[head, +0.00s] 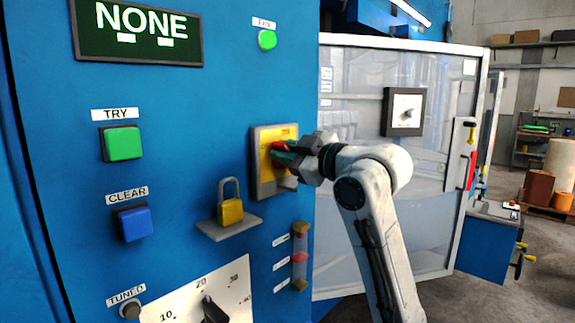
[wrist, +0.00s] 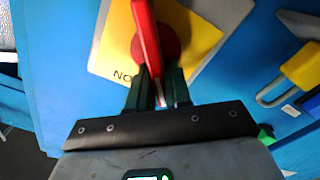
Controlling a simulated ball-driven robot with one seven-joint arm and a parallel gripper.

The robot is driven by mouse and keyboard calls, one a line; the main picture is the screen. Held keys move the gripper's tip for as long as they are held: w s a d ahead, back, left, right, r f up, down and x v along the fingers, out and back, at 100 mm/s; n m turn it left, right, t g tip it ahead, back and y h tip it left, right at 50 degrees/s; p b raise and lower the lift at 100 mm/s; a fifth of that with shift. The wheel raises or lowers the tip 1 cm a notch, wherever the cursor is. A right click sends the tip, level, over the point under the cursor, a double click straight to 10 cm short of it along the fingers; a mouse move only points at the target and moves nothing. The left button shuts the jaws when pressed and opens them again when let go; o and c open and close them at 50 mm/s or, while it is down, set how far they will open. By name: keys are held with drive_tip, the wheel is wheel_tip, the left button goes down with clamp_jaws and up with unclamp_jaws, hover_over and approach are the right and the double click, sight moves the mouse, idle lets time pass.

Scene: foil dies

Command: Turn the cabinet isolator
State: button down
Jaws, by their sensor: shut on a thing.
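The cabinet isolator is a red handle on a yellow plate (head: 265,164) with a grey surround, on the blue cabinet front. In the head view my gripper (head: 283,153) reaches it from the right and partly covers the handle. In the wrist view the red handle (wrist: 147,38) stands out from a round red hub on the yellow plate (wrist: 190,30). The dark fingers of my gripper (wrist: 155,92) are shut on the handle's near end, one on each side. The plate's lettering is mostly hidden; only "NO" shows in the wrist view.
A yellow padlock (head: 230,210) stands on a small shelf (head: 228,229) left of and below the isolator. Green (head: 123,144) and blue (head: 135,223) buttons, a dial (head: 213,296) and a display reading "NONE" (head: 135,30) share the panel. A clear door (head: 360,200) is behind my arm.

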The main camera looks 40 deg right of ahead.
drive_tip(key=shift+a+f+n+b, duration=0.15)
drive_tip(key=shift+f+n+b, duration=0.2)
drive_tip(key=shift+n+b, duration=1.2)
drive_tip(key=shift+a+f+n+b, duration=0.15)
drive_tip(key=shift+f+n+b, duration=0.25)
drive_tip(key=shift+n+b, duration=1.1)
drive_tip(key=shift+a+f+n+b, duration=0.15)
drive_tip(key=shift+f+n+b, duration=0.2)
drive_tip(key=shift+n+b, duration=1.2)
drive_tip(key=shift+n+p, duration=0.35)
drive_tip(key=shift+n, duration=0.25)
drive_tip(key=c, duration=1.1)
unclamp_jaws()
drive_tip(key=shift+c, duration=0.2)
drive_tip(key=shift+r, duration=0.1)
drive_tip(key=s+b, duration=0.1)
drive_tip(key=s, duration=1)
drive_tip(key=shift+d, duration=0.15)
drive_tip(key=shift+w, duration=0.1)
